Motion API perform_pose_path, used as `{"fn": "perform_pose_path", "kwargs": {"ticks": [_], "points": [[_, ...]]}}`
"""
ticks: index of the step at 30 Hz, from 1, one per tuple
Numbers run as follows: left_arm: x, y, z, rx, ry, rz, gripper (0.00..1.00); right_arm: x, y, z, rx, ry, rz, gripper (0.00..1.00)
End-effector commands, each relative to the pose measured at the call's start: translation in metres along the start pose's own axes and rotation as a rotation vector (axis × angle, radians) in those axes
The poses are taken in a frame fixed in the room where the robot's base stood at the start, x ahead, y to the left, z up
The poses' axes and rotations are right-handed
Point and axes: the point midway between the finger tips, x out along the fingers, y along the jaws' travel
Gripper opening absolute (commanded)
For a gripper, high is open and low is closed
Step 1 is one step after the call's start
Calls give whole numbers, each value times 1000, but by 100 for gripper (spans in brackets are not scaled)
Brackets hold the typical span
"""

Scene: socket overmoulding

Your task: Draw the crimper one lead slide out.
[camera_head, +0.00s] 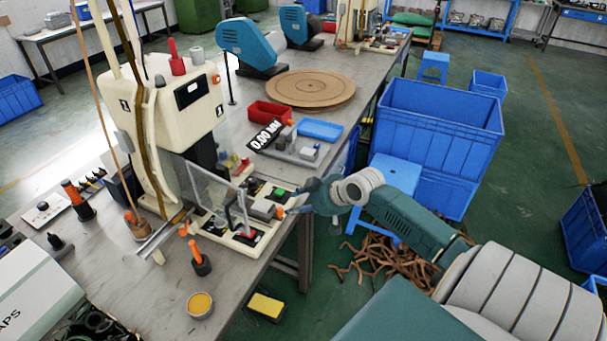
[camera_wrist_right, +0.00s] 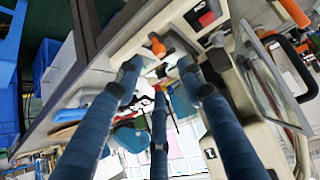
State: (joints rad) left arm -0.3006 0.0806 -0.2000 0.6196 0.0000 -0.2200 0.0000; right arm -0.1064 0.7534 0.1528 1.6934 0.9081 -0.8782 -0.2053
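The crimper (camera_head: 180,115) is a tall cream machine on the workbench, with a clear guard (camera_head: 208,192) at its front. On its low base sits a grey block (camera_head: 262,208), apparently part of a lead slide, with a small orange knob (camera_head: 279,212) at its bench-edge side. My right gripper (camera_head: 300,205) comes from the right, close to this knob. In the right wrist view, the fingers of my right gripper (camera_wrist_right: 158,78) are spread, with the orange knob (camera_wrist_right: 157,45) showing beyond and between the tips. Contact cannot be told. My left gripper is out of view.
A red bin (camera_head: 270,114), a blue tray (camera_head: 320,130) and a 0.00 display (camera_head: 265,134) lie farther along the bench. A large blue crate (camera_head: 435,130) stands beyond my right arm. An orange-handled tool (camera_head: 198,255) and a round yellow pot (camera_head: 200,304) stand near the front.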

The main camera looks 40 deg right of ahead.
Motion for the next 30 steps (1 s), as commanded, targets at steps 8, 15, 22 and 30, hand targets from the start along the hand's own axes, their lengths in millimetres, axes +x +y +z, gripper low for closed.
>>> {"fn": "perform_pose_path", "kwargs": {"ticks": [8, 15, 22, 30], "points": [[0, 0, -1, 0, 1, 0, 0, -25, 0, -1, -1, 2, 0, 38], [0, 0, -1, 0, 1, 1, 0, -26, 0, -1, 0, 2, -1, 38], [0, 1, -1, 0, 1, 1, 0, -26, 0, -1, 0, 2, -1, 38], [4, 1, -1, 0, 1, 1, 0, -3, 8, 37, 44, -34, 28, 38]]}}
